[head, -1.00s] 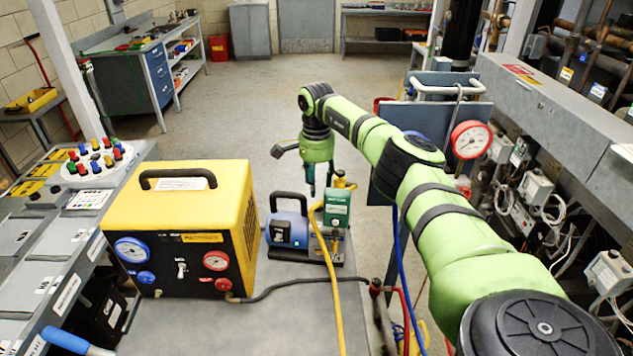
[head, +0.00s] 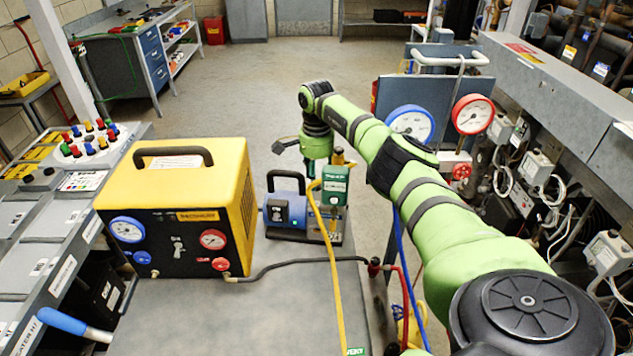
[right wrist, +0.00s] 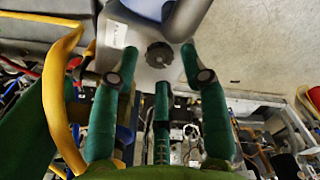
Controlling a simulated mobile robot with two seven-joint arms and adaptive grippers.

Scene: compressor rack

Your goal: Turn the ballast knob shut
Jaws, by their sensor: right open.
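The vacuum pump (head: 285,212), blue and grey with a dark handle and a green box (head: 335,186), stands on the grey bench top. A round dark ribbed knob (right wrist: 161,57), which looks like the ballast knob, sits on a pale face in the right wrist view. I cannot pick the knob out in the head view. My right gripper (right wrist: 158,52) is open, its green fingers either side of the knob in that picture; contact cannot be told. In the head view my right gripper (head: 311,172) hangs behind the pump, its fingertips largely hidden. My left gripper is out of view.
A yellow recovery machine (head: 175,215) stands left of the pump. A yellow hose (head: 330,265) crosses the pump's front and shows close to the left finger in the right wrist view. Blue and red gauges (head: 472,114) stand behind my right arm.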

